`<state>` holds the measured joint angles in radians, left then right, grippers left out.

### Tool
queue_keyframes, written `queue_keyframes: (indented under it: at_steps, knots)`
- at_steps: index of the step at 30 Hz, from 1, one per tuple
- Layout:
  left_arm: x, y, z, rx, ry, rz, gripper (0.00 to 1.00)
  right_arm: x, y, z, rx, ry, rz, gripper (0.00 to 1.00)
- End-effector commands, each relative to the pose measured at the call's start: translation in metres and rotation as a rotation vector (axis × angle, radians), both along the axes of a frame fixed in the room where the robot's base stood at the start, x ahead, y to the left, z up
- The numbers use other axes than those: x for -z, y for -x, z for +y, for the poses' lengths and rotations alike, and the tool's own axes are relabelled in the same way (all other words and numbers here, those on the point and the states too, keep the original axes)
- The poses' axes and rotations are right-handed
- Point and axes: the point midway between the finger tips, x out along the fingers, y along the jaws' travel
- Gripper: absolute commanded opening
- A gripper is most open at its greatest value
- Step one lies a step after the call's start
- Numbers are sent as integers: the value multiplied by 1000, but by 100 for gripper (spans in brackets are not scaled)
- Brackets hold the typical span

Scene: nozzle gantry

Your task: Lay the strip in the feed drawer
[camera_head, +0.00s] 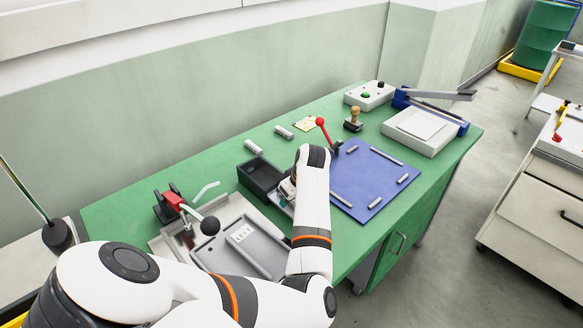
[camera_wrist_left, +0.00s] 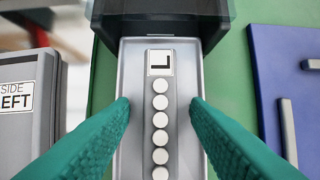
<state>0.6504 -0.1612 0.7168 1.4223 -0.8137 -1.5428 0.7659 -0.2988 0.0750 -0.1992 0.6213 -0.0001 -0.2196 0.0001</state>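The feed drawer (camera_wrist_left: 190,75) is a light grey metal channel pulled out of a dark box (camera_head: 262,176). Along its middle runs a row of several white discs (camera_wrist_left: 160,102) below a square with a black L mark (camera_wrist_left: 160,62). I cannot tell whether these discs belong to a strip lying in the drawer or to its floor. My left gripper (camera_wrist_left: 160,102) is open, its teal fingers apart over the drawer's two long sides, with nothing clearly held. In the head view my left arm mostly hides this gripper (camera_head: 287,188). My right gripper is out of view.
A blue mat (camera_head: 372,180) with metal bars lies right. A red-knobbed lever (camera_head: 322,125) and a stamp (camera_head: 353,120) stand behind on the green bench (camera_head: 130,210).

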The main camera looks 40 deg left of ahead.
Motion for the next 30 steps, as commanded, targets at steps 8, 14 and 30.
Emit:
queue_keyframes:
  at_steps: [8,14,30]
  knots:
    - [-5,-1,-1,0,-1,-2,43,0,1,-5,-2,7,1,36]
    - [-33,0,-13,0,-1,-7,43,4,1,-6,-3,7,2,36]
    - [-112,4,-45,-1,0,0,43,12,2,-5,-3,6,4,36]
